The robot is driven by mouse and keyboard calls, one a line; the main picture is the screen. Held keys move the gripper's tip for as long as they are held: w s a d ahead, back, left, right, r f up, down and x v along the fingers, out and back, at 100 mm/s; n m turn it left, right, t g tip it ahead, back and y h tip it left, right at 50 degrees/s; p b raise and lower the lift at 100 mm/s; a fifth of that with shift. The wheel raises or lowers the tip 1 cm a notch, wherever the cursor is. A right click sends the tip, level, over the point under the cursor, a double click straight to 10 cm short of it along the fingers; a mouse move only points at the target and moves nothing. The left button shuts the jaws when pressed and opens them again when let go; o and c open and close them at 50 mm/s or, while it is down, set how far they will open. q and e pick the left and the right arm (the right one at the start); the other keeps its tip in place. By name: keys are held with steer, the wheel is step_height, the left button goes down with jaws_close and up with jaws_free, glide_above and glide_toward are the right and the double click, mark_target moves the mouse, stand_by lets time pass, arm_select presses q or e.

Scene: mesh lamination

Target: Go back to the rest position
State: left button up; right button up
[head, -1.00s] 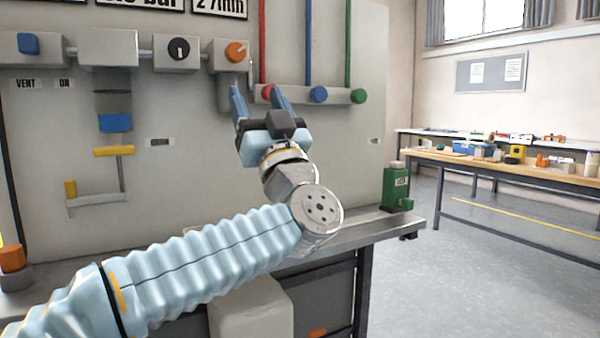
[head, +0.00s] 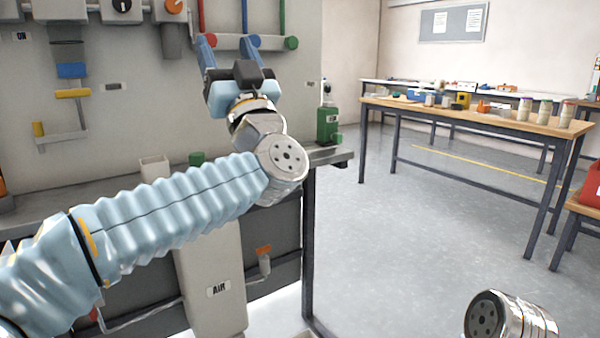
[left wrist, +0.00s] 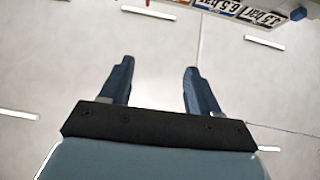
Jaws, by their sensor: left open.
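In the left wrist view the open fingers (left wrist: 158,85) point at a bare pale surface, with pressure signs (left wrist: 242,12) at the top edge. My right gripper is out of view; a metal arm joint shows at the bottom right.
A green unit (head: 328,125) stands at the right end of the panel's bench (head: 330,154). A wooden-topped table (head: 480,118) with jars and tools stands at the right. A red container (head: 590,187) is at the right edge. The floor (head: 400,230) between is clear.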

arm_select(q)
steer(key=w+d+f+m+h, duration=0.2)
steer(key=w+f+m+h, duration=0.3)
steer(key=f, duration=0.5)
steer(key=w+d+f+m+h, duration=0.35)
steer(key=w+f+h, duration=0.35)
steer(key=f, duration=0.3)
step_height(320, 180, down, 29)
steer(key=w+a+m+g+h, duration=0.1)
steer(key=w+m+g+h, duration=0.1)
steer(key=g+h, duration=0.35)
steer(key=s+a+f+n+g, duration=0.15)
steer(key=s+f+g, duration=0.25)
steer(key=s+f, duration=0.55)
steer(key=s+a+f+n+g, duration=0.15)
steer(key=s+f+g, duration=0.3)
steer(key=f, duration=1.05)
steer(key=s+f+n+g, duration=0.1)
steer(key=s+f+g, duration=0.1)
steer(key=s, duration=0.5)
steer(key=s+a+f+n+g, duration=0.1)
steer(key=s+f+g, duration=0.2)
steer(key=s+f, duration=0.2)
steer(key=s+a+f+n+g+h+p, duration=0.1)
steer(key=s+f+g, duration=0.2)
steer(key=s, duration=0.7)
steer(key=shift+s+f, duration=0.15)
steer(key=shift+f, duration=0.4)
